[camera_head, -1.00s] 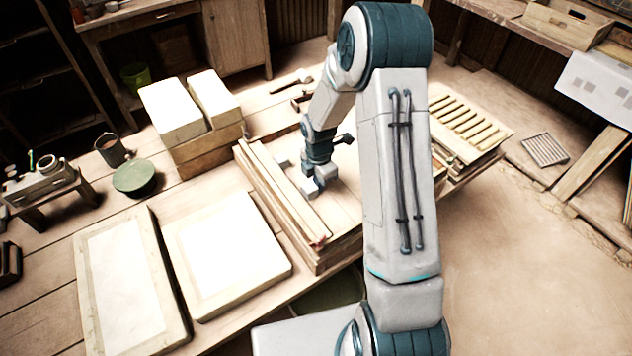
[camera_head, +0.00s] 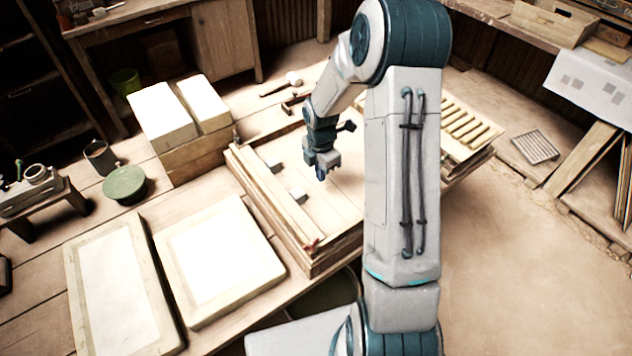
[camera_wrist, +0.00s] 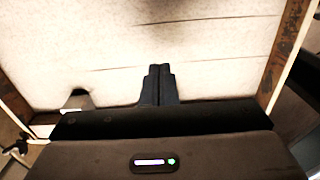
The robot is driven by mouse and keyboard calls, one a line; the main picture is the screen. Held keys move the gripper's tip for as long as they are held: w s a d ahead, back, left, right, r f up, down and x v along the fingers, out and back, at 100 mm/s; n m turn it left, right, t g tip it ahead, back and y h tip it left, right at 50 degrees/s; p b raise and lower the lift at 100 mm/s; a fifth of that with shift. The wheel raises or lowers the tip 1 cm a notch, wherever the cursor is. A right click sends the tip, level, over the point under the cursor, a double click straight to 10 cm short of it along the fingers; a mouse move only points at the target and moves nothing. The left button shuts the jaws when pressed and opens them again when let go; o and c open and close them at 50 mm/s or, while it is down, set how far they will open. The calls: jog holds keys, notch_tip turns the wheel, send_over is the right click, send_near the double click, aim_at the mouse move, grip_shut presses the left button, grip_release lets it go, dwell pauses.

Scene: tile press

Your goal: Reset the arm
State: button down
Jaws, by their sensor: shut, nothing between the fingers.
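My gripper (camera_head: 322,172) hangs over the wooden press bed (camera_head: 340,205) in the head view, pointing down, with nothing in it. In the wrist view its two dark fingers (camera_wrist: 159,72) are together, above a pale surface with thin dark lines. Two small grey blocks lie on the bed to the left of my gripper: one farther back (camera_head: 275,166) and one nearer (camera_head: 298,195). My gripper is apart from both. A small grey piece also shows at the lower left in the wrist view (camera_wrist: 78,100).
Two pale slabs in frames (camera_head: 122,290) (camera_head: 215,262) lie on the table at front left. Pale blocks (camera_head: 165,118), a green round lid (camera_head: 125,184) and a brown mug (camera_head: 99,156) stand farther left. A slatted rack (camera_head: 468,128) is right of my arm.

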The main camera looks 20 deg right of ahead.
notch_tip(320, 180, up, 7)
jog(key=shift+b, duration=0.35)
jog(key=s+a+r+m+t, duration=0.1)
jog(key=s+a+r+m, duration=0.1)
jog(key=s+r+m, duration=0.5)
jog(key=s+a+r+m+t, duration=0.2)
jog(key=s+r+m, duration=0.6)
jog(key=s+m, duration=0.6)
jog(key=shift+s+a+r+m+t, duration=0.3)
jog(key=shift+s+a+m, duration=0.1)
jog(key=shift+s, duration=1.15)
